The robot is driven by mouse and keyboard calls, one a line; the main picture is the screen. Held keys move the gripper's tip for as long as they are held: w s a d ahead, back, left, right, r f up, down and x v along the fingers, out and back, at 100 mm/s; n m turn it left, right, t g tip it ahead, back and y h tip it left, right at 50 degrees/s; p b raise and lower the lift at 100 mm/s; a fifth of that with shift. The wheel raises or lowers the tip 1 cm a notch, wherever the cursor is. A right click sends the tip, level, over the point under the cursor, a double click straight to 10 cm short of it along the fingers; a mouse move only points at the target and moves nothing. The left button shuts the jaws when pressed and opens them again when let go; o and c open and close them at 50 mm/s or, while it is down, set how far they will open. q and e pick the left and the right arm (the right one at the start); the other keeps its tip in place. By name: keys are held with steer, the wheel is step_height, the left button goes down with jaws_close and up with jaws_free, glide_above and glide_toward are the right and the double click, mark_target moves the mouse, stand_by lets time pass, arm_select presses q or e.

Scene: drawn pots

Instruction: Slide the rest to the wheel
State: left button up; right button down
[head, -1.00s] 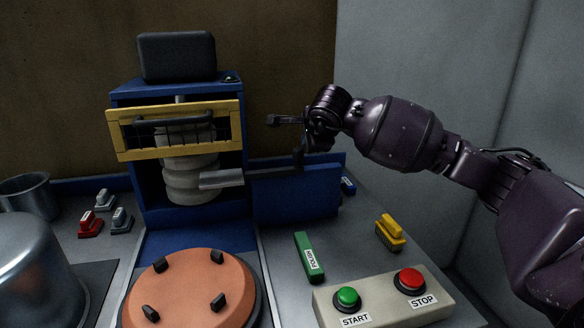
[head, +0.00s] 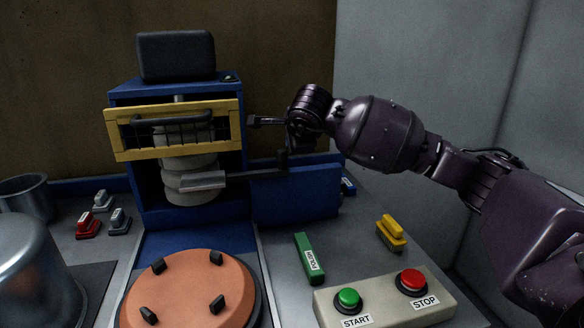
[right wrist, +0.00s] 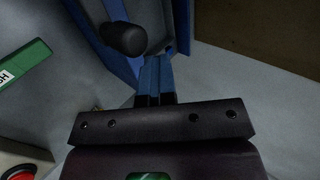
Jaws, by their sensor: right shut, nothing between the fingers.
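The rest is a flat grey metal plate (head: 203,180) on a dark bar with an upright black knob (head: 282,159), carried by the blue block. The knob also shows in the right wrist view (right wrist: 125,40). The wheel (head: 190,190) is a pale stacked drum inside the blue housing. The plate overlaps the wheel's front in the head view; I cannot tell whether they touch. My right gripper (head: 254,121) points left, shut and empty, above the bar. In the right wrist view its fingers (right wrist: 155,80) are together, beside the knob. My left gripper is out of view.
A yellow-framed guard (head: 175,130) hangs across the housing above the rest. In front are an orange disc (head: 195,285) with black pegs, a green POLISH bar (head: 309,258), a yellow brush (head: 391,234) and a START/STOP box (head: 385,308). Metal pots stand at left.

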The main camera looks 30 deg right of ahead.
mark_target(281, 151)
steer(key=shift+w+a+f, duration=0.15)
steer(key=shift+a+f, duration=0.35)
steer(key=shift+a, duration=0.15)
steer(key=shift+w+a+f, duration=0.15)
steer(key=shift+a+f, duration=0.35)
steer(key=shift+a, duration=0.1)
steer(key=shift+w+a, duration=0.2)
steer(key=shift+a, duration=0.4)
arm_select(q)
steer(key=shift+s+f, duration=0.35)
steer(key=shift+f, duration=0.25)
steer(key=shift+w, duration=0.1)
arm_select(e)
steer(key=shift+s+d+r, duration=0.1)
steer(key=shift+d, duration=0.2)
steer(key=shift+d+r+p, duration=0.15)
steer(key=shift+r+p, duration=0.25)
steer(key=shift+r, duration=1.3)
steer(key=shift+r+p, duration=0.45)
steer(key=shift+r, duration=0.9)
steer(key=shift+r+p, duration=0.55)
steer(key=shift+r, duration=0.9)
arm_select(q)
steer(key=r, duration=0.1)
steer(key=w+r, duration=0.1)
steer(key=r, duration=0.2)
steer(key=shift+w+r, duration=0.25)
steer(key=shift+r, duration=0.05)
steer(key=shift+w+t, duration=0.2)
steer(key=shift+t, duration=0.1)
